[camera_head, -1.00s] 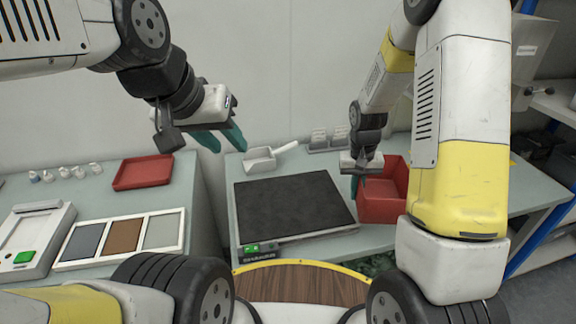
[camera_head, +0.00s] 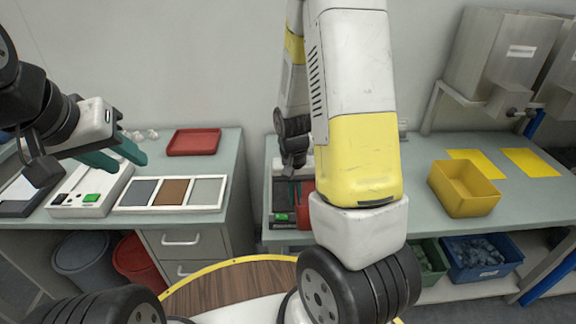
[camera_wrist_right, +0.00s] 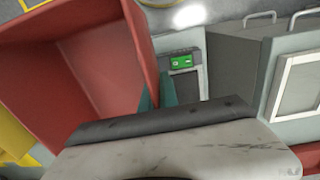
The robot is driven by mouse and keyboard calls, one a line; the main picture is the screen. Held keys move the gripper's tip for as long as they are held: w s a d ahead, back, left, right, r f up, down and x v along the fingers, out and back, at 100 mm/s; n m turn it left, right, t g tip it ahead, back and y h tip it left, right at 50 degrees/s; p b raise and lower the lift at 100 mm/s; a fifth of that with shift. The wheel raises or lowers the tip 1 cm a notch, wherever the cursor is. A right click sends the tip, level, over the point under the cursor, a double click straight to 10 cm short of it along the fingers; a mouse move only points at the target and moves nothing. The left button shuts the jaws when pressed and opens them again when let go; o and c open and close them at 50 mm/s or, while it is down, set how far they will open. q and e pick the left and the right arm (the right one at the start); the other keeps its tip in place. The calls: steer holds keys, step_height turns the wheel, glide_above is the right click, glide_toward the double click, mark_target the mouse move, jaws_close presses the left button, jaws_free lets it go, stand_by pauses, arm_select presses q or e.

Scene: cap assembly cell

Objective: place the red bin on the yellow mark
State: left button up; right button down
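The red bin is mostly hidden behind my right arm in the head view, where a red sliver (camera_head: 307,192) shows beside the dark scale. In the right wrist view the red bin (camera_wrist_right: 95,70) is large at left. My right gripper (camera_wrist_right: 157,92) has its teal fingers on either side of the bin's wall, closed on it. Two flat yellow marks lie on the right bench: a left one (camera_head: 474,162) and a right one (camera_head: 530,162). My left gripper (camera_head: 126,158) is open and empty above the left bench.
Grey dispensers (camera_head: 500,50) hang behind the bench. Blue (camera_head: 482,262) and green (camera_head: 430,262) crates sit below. A red tray (camera_head: 194,142) lies on the left bench. The bench left of the yellow bin looks clear.

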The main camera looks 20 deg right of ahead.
steer(key=w+d, duration=0.1)
steer(key=w, duration=0.3)
steer(key=w+d, duration=0.1)
steer(key=w, duration=0.3)
steer(key=w+d+f, duration=0.1)
steer(key=w, duration=0.3)
steer(key=shift+d+f, duration=0.1)
steer(key=shift+d, duration=0.15)
steer(key=shift+w+f, duration=0.15)
steer(key=shift+f, duration=1.6)
steer(key=shift+f, duration=0.1)
steer(key=c, duration=1.6)
jaws_free()
steer(key=shift+c, duration=0.2)
